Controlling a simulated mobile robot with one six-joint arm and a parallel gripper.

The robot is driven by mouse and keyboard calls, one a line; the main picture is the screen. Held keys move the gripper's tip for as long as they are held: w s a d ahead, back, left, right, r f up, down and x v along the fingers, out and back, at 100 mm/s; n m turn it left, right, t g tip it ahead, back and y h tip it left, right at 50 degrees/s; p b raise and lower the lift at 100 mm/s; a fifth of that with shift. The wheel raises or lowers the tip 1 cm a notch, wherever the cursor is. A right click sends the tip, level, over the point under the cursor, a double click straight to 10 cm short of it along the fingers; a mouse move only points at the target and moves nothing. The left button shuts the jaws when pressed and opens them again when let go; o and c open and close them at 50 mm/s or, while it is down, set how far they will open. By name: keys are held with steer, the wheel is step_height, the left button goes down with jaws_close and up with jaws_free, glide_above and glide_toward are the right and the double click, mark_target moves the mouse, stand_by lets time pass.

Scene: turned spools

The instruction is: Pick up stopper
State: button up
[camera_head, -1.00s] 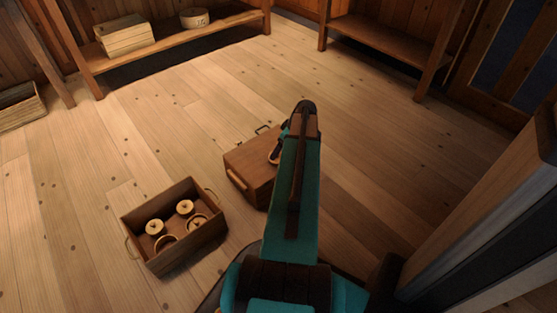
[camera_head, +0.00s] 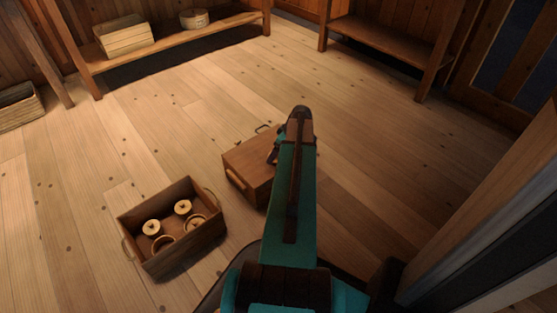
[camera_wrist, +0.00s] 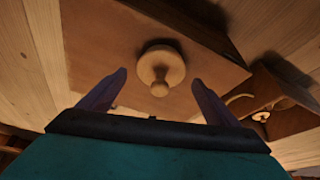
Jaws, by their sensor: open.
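The stopper (camera_wrist: 161,66), a pale turned wooden piece with a round disc and a small knob, is on the flat brown face of a wooden box (camera_wrist: 105,45) in the wrist view. My gripper (camera_wrist: 159,77) is open, with one finger to each side of the stopper and a visible gap on both sides. Nothing is held. In the head view the same box (camera_head: 246,172) stands on the floor, partly behind my arm, and my arm hides the stopper.
An open wooden crate (camera_head: 178,262) with several pale turned pieces stands left of the box; it also shows at the right of the wrist view (camera_wrist: 290,123). A shelf (camera_head: 150,55) with a pale crate and a round tub is at the back. The floor between is clear.

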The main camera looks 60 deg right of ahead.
steer(key=shift+w+f, duration=0.15)
steer(key=shift+f, duration=0.25)
steer(key=c, duration=1.2)
steer(key=shift+r, duration=0.2)
